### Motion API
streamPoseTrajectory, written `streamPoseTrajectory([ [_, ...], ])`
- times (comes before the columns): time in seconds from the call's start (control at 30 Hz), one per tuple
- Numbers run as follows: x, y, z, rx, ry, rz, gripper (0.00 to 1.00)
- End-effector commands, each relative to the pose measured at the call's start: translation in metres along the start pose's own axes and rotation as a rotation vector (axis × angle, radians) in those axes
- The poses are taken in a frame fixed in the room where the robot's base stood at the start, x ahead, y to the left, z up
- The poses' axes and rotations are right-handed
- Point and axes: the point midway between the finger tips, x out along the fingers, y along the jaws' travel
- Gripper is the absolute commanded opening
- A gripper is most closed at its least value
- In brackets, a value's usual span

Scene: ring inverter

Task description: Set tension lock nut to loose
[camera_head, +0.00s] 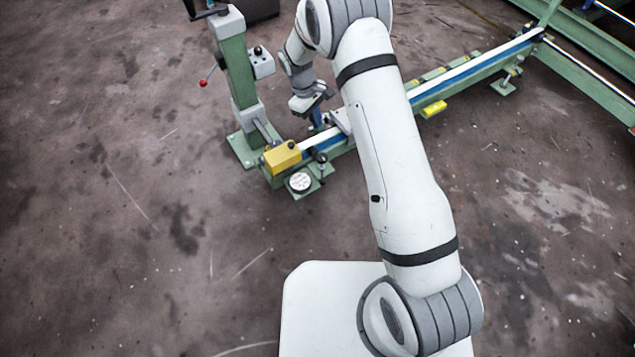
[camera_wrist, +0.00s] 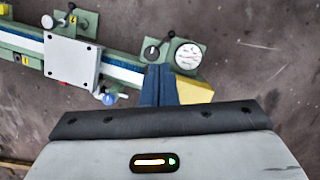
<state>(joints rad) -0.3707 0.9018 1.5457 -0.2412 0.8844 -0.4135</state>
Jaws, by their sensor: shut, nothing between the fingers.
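My gripper (camera_head: 317,118) points down beside the near end of the green rail, and its blue fingers are together and empty. In the wrist view the shut fingers (camera_wrist: 160,84) stand in front of the yellow block (camera_wrist: 195,92), hiding part of it. Just past the fingertips is a green plate with a small black knob (camera_wrist: 152,50) and a round white dial (camera_wrist: 188,54). The dial (camera_head: 300,182) and a black knob (camera_head: 321,158) also show in the head view. I cannot tell for sure which part is the lock nut, or its setting.
A white square plate (camera_wrist: 72,61) sits on the rail, with a blue-handled part (camera_wrist: 109,97) beside it. A green column (camera_head: 236,75) with a red-tipped lever (camera_head: 204,82) stands left of my gripper. The floor at left is clear.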

Motion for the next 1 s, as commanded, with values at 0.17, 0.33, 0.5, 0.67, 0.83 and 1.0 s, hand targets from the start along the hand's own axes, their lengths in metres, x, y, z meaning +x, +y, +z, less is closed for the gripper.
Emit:
streamPoseTrajectory([
  [0.17, 0.112, -0.021, -0.049, -0.131, -0.055, 0.0, 0.0],
  [0.33, 0.158, -0.032, -0.068, -0.198, -0.079, 0.003, 0.0],
  [0.5, 0.167, -0.035, -0.072, -0.217, -0.085, 0.004, 0.0],
  [0.67, 0.166, -0.035, -0.072, -0.216, -0.085, 0.004, 0.0],
  [0.83, 0.171, -0.035, -0.071, -0.216, -0.086, 0.003, 0.0],
  [1.0, 0.194, -0.035, -0.07, -0.214, -0.087, 0.002, 0.0],
])
